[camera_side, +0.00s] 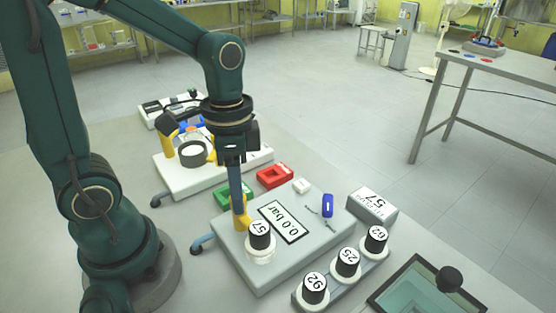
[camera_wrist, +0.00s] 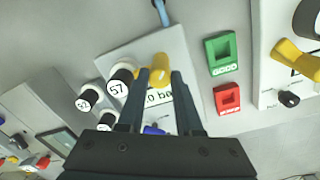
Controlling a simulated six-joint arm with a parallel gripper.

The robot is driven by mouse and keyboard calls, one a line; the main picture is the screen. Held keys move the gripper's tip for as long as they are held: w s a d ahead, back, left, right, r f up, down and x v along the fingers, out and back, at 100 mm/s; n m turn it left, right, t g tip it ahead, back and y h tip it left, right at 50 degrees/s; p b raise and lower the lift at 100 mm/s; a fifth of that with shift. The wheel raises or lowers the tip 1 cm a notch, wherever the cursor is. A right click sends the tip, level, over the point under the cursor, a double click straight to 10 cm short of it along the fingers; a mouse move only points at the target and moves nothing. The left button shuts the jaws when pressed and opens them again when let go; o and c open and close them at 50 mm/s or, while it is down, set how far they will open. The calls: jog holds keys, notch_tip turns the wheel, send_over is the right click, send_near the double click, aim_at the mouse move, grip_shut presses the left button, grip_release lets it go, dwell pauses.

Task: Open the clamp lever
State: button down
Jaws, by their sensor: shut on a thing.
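The yellow clamp lever (camera_side: 241,222) stands on the grey station (camera_side: 275,258), next to a glass reactor with a black cap (camera_side: 260,241) marked 57. My gripper (camera_side: 237,204) points down from above and is shut on the lever, hiding part of it in the side view. In the wrist view the yellow lever (camera_wrist: 159,67) sits between my two fingertips (camera_wrist: 160,74). The cap (camera_wrist: 120,80) is just left of the fingers there. The pressure display (camera_side: 284,222) reads 0.0 bar.
Several capped vessels (camera_side: 347,262) stand in a rack at the front right. Green (camera_side: 233,194) and red (camera_side: 275,176) trays lie behind the station. A second white station (camera_side: 178,181) with yellow parts is further back. A blue handle (camera_side: 202,243) juts from the station's left.

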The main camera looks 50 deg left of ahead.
jog(key=shift+n, duration=0.3)
jog(key=n, duration=0.3)
jog(key=shift+s+n, duration=0.1)
jog(key=shift+n, duration=0.3)
jog(key=n, duration=0.4)
jog(key=shift+n, duration=0.3)
jog(key=n, duration=0.8)
jog(key=shift+n+t, duration=0.3)
jog(key=shift+n, duration=0.3)
jog(key=c, duration=0.6)
grip_release()
